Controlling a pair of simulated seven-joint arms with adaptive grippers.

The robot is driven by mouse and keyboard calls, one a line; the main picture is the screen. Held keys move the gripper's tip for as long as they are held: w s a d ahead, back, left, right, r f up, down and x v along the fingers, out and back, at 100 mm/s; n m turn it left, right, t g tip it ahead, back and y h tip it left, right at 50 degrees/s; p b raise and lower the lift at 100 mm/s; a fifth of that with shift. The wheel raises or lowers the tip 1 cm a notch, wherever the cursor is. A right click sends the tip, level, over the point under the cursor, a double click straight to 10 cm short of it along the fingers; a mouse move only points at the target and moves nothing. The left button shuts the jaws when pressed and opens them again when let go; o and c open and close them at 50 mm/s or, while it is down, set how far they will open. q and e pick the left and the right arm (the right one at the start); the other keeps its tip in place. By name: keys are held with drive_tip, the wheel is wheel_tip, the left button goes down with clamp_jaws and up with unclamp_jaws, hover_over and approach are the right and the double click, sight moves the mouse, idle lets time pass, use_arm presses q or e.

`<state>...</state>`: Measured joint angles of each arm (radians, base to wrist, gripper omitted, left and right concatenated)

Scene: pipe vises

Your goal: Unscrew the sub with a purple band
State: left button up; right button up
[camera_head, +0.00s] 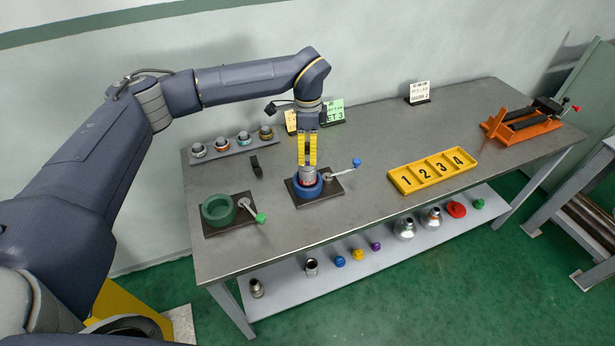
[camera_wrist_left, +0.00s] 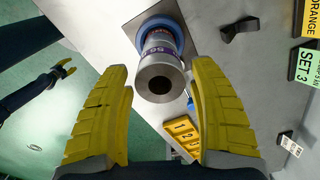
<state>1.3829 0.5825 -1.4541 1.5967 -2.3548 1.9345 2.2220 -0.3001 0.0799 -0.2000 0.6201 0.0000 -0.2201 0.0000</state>
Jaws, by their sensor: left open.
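A grey metal sub (camera_wrist_left: 161,78) stands upright in the blue vise (camera_head: 309,190), its open bore facing the left wrist camera. A purple band (camera_wrist_left: 158,47) with lettering circles it in the left wrist view; in the head view the sub (camera_head: 309,174) shows just below the fingers. My left gripper (camera_head: 308,164) points down over it with yellow fingers open, one on each side; in the left wrist view gaps show between fingers and sub. A dark arm, probably my right, shows small at the left of the left wrist view; its gripper (camera_wrist_left: 64,70) is too small to read.
A green vise (camera_head: 217,210) stands left of the blue one. A rack (camera_head: 232,149) with several ringed pieces lies behind. A yellow numbered tray (camera_head: 432,171) and orange vise (camera_head: 525,128) are to the right. The lower shelf (camera_head: 330,276) holds several loose parts.

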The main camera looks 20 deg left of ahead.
use_arm(q)
drive_tip(key=m, duration=1.2)
drive_tip(key=shift+m, duration=0.4)
drive_tip(key=m, duration=0.6)
drive_tip(key=shift+m, duration=0.3)
drive_tip(key=m, duration=0.6)
drive_tip(key=shift+c, duration=0.3)
